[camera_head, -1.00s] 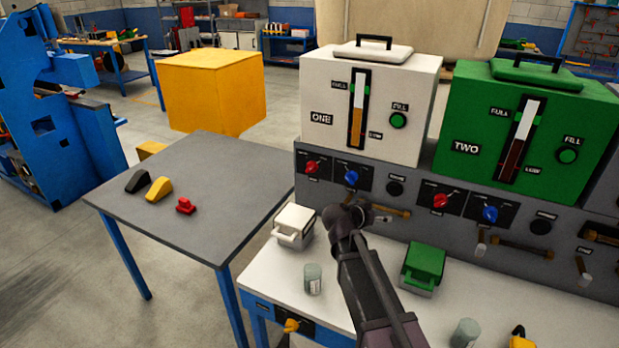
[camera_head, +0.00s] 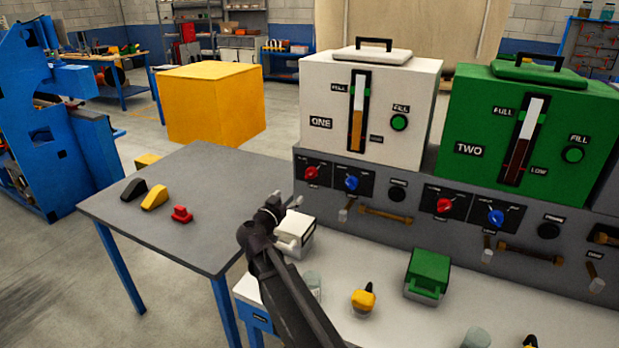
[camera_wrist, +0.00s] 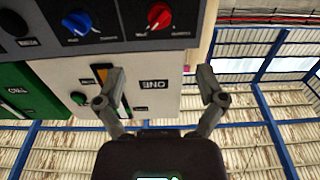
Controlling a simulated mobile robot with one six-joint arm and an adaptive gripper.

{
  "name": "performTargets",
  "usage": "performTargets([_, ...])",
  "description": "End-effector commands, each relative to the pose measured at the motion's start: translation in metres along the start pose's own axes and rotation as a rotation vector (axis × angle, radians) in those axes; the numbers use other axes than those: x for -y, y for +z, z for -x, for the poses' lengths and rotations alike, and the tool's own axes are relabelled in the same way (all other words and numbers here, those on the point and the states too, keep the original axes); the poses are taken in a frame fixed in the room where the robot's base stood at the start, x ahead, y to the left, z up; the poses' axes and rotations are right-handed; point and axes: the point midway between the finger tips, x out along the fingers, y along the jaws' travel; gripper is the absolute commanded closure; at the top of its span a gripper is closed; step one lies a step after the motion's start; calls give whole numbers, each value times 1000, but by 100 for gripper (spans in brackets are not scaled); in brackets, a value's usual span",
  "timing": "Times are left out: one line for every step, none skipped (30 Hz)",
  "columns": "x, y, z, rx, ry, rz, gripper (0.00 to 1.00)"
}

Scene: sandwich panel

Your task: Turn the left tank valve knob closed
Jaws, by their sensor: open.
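The left tank is the white box marked ONE (camera_head: 370,110). On the grey panel below it are a red knob (camera_head: 311,173) and a blue knob (camera_head: 351,183), each on a black dial plate. A small pale lever (camera_head: 346,211) is lower down. I cannot tell which of these is the tank valve. My gripper (camera_head: 284,202) is open and empty, apart from the panel, below and left of the red knob in the head view. The wrist view is upside down: the red knob (camera_wrist: 159,16) and blue knob (camera_wrist: 78,24) show beyond my open fingers (camera_wrist: 160,75).
A white container (camera_head: 297,235) stands close beside my gripper on the pale bench. A green container (camera_head: 428,273), a yellow-topped item (camera_head: 363,299) and grey jars are also there. The green tank TWO (camera_head: 530,130) has its own red knob (camera_head: 444,205) and blue knob (camera_head: 495,217).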

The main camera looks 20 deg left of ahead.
Motion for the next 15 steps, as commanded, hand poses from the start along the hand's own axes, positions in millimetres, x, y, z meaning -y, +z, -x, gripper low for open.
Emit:
performTargets([0, 0, 0, 0, 0, 0, 11])
performTargets([0, 0, 0, 1, 1, 0, 11])
performTargets([0, 0, 0, 1, 1, 0, 11])
performTargets([0, 0, -1, 1, 1, 0, 11])
performTargets([0, 0, -1, 1, 1, 1, 11])
performTargets([0, 0, -2, 1, 1, 1, 11])
performTargets([0, 0, -3, 1, 1, 1, 11])
performTargets([0, 0, -4, 1, 1, 1, 11])
performTargets([0, 0, -6, 1, 1, 1, 11])
performTargets([0, 0, -8, 1, 1, 1, 11])
performTargets([1, 0, -10, 1, 1, 1, 11])
performTargets([1, 0, -14, 1, 1, 1, 11])
performTargets([0, 0, -17, 1, 2, 1, 11])
performTargets([0, 0, -20, 1, 2, 1, 11])
performTargets([1, 0, -24, 1, 3, 1, 11])
